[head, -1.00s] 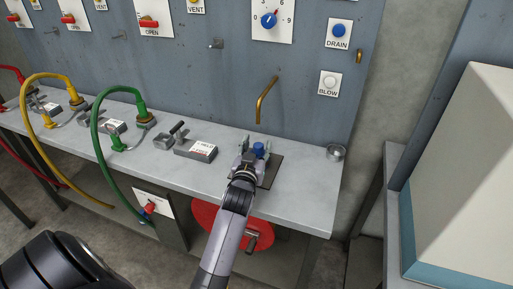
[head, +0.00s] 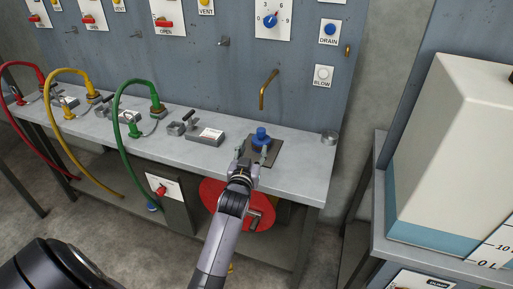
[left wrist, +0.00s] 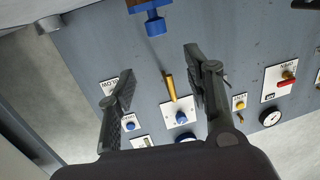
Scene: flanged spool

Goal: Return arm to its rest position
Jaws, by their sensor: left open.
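A blue flanged spool (head: 261,138) stands upright on a dark square plate (head: 272,155) near the right end of the grey bench. My left gripper (head: 252,153) is open and empty, on the near side of the spool, with a finger toward each side. In the left wrist view the blue spool (left wrist: 155,24) shows at the top, beyond the tips of the open fingers (left wrist: 160,85), clear of them. My right gripper is in neither view.
A bent brass spout (head: 267,88) comes out of the panel above the plate. A green hose (head: 122,125) and a labelled grey block (head: 207,136) lie left. A small metal cup (head: 329,138) stands at the bench's right end. A large white tank (head: 450,150) stands at right.

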